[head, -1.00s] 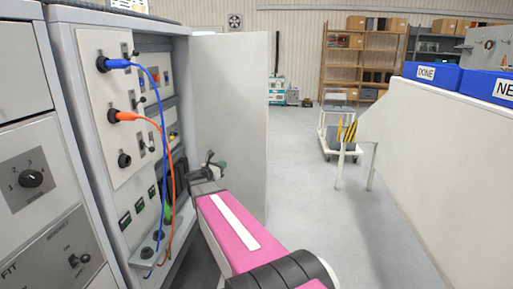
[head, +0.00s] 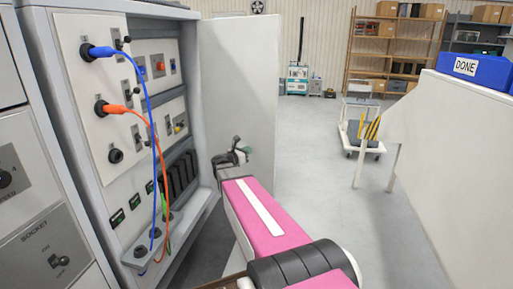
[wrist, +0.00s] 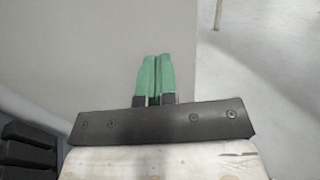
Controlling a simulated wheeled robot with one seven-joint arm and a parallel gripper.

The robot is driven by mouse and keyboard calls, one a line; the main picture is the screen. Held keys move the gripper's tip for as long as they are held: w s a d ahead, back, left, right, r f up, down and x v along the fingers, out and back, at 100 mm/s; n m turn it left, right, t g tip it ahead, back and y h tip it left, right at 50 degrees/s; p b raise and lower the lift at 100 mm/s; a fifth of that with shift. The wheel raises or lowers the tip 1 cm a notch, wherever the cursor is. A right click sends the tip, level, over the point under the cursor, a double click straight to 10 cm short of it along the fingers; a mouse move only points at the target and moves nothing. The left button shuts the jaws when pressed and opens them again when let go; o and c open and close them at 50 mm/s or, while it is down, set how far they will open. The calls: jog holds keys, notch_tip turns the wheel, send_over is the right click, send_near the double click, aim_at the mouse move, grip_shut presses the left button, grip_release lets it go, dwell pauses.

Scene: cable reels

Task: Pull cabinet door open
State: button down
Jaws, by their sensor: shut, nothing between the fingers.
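The cabinet (head: 88,140) stands at the left in the head view, with its inside panel of sockets and switches exposed. Its light grey door (head: 240,100) is swung wide open on the right side of the cabinet. My gripper (head: 238,146) is in front of the inner face of the door, at about its lower middle. In the wrist view my gripper (wrist: 155,78) shows two green fingers pressed together, with nothing between them. The door's plain face (wrist: 85,45) fills the left and middle behind them. I cannot tell whether the fingertips touch the door.
A blue cable (head: 150,130) and an orange cable (head: 150,150) hang from the cabinet panel. A white partition (head: 450,150) with a blue DONE bin (head: 475,72) stands at the right. A trolley (head: 362,130) and shelves (head: 392,50) are farther back. Floor between door and partition is clear.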

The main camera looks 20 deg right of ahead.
aim_at(266, 141)
jog(key=x, duration=1.2)
jog(key=shift+w, duration=0.2)
jog(key=shift+w+d, duration=0.1)
jog(key=shift+d, duration=0.35)
jog(key=shift+w+d+t, duration=0.25)
jog(key=shift+d+t, duration=0.05)
jog(key=shift+d, duration=0.25)
jog(key=w+d+n+t+y, duration=0.4)
jog(key=w+d+t, duration=0.1)
jog(key=w+d, duration=1.7)
jog(key=d, duration=0.3)
jog(key=shift+w+n+y, duration=0.3)
jog(key=shift+n, duration=0.1)
jog(key=shift+d, duration=0.1)
jog(key=shift+s, duration=0.1)
